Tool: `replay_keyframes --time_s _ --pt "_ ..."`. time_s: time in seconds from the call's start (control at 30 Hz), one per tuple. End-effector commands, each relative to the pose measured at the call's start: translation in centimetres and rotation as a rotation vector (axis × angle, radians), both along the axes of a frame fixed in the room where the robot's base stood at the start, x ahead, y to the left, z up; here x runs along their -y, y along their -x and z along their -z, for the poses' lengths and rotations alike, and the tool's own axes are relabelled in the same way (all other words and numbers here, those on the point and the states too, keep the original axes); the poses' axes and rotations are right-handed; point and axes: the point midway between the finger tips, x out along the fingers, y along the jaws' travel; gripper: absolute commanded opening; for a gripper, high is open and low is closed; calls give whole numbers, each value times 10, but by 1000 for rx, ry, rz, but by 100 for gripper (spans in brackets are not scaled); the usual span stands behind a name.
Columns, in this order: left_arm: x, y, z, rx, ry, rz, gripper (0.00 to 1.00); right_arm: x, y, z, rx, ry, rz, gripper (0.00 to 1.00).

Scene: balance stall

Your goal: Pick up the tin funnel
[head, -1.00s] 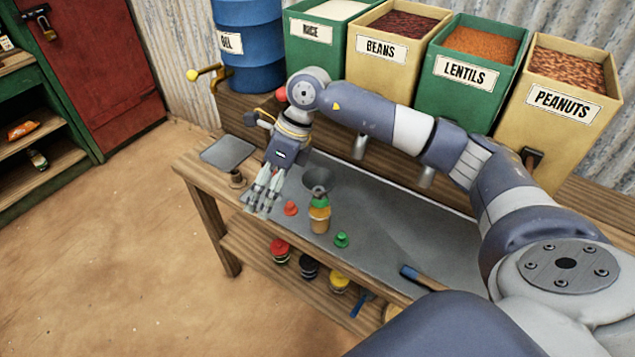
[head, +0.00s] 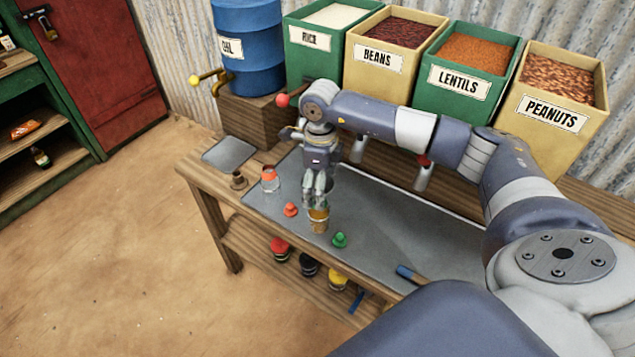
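My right gripper (head: 315,203) points down just above an uncapped jar (head: 318,226) with orange-brown contents, on the grey bench top. The tin funnel, a dark grey cone seen over this jar a second ago, cannot be made out now. The gripper's fingers cover that spot. I cannot tell whether the fingers are open around the funnel or shut on it. My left gripper is not in view.
A red stopper (head: 290,209) and a green stopper (head: 340,240) lie nearby. A blue-handled tool (head: 407,273) lies at the front edge. Bins and dispenser spouts line the back.

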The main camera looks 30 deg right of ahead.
Motion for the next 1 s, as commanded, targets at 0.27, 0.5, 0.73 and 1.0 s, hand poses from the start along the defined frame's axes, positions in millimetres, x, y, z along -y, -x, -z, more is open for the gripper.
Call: replay_keyframes --time_s 0.27,0.5,0.73,1.0 --pt "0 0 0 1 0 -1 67 0 0 1 2 -1 0 76" --pt "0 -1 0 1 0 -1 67 0 0 1 1 -1 0 45" --pt "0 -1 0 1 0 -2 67 0 0 1 1 -1 0 41" --pt "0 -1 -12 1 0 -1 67 0 -1 -19 4 0 0 41"
